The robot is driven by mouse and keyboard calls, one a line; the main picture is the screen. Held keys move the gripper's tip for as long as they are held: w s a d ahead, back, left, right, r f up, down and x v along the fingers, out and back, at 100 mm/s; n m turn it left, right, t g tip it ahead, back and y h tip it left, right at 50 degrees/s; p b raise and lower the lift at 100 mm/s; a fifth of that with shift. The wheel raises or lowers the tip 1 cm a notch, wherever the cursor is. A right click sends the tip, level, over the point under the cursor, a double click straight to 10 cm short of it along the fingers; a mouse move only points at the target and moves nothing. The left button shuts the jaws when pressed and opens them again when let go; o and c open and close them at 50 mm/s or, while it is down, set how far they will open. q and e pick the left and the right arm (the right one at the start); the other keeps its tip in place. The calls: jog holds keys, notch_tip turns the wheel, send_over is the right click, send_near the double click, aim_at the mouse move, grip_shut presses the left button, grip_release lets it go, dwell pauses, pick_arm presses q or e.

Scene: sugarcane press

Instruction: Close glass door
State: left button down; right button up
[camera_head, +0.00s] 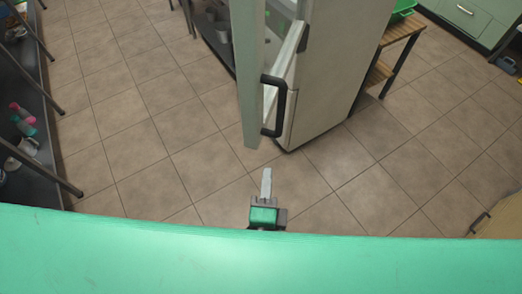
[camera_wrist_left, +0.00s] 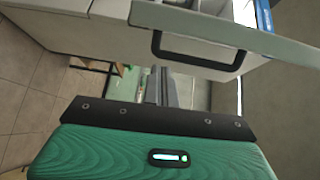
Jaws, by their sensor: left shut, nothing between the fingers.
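The door (camera_head: 248,75) is a pale panel seen nearly edge-on, standing open from the tall white fridge-like cabinet (camera_head: 340,70). Its black bar handle (camera_head: 279,108) faces right in the head view. The glass pane is hard to make out. In the wrist view the door (camera_wrist_left: 225,22) crosses the top and the handle (camera_wrist_left: 200,62) hangs below it. My left gripper (camera_head: 267,172) is shut and empty, below and in front of the handle, apart from it in the head view. Its fingers show in the wrist view (camera_wrist_left: 161,84). My right gripper is out of view.
A dark shelf (camera_head: 30,90) with bottles stands at the left. A wooden stand (camera_head: 400,35) with a green tray (camera_head: 403,8) is right of the cabinet. Green drawers (camera_head: 465,15) are at the far right. The tiled floor (camera_head: 150,150) between is clear.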

pick_arm(q)
jog(key=w+r+p, duration=0.2)
jog(key=w+p, duration=0.3)
jog(key=w, duration=0.4)
jog(key=shift+w+a+y, duration=0.3)
jog(key=shift+a, duration=0.15)
